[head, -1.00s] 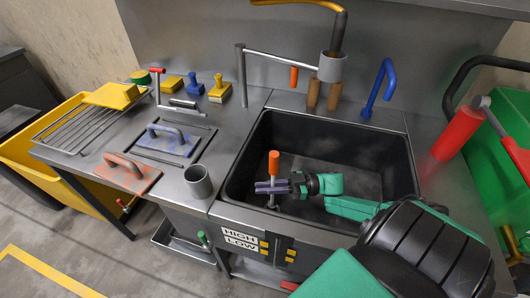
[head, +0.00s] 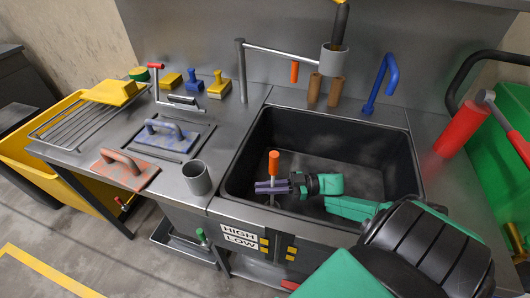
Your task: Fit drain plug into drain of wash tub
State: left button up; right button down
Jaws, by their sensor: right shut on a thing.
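The wash tub (head: 232,170) is a deep black basin set in the steel counter. My right gripper (head: 268,187) is inside the tub, near its left front side, with its arm coming in from the lower right. It is shut on the drain plug (head: 274,162), seen as an upright orange handle on a thin stem standing above the purple-grey fingers. The plug's lower end is hidden by the fingers and is hard to make out. I cannot see the drain or tell whether the plug touches the tub floor. My left gripper is not in view.
A grey cup (head: 197,178) stands on the counter left of the tub. Trowels (head: 124,170), brushes and a wire rack (head: 75,125) lie farther left. A red cylinder (head: 458,130) is at right.

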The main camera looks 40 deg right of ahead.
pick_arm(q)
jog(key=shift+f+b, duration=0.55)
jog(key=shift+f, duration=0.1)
pick_arm(e)
jog(key=shift+f, duration=0.65)
jog(key=c, duration=0.8)
grip_release()
jog(key=shift+c, duration=0.2)
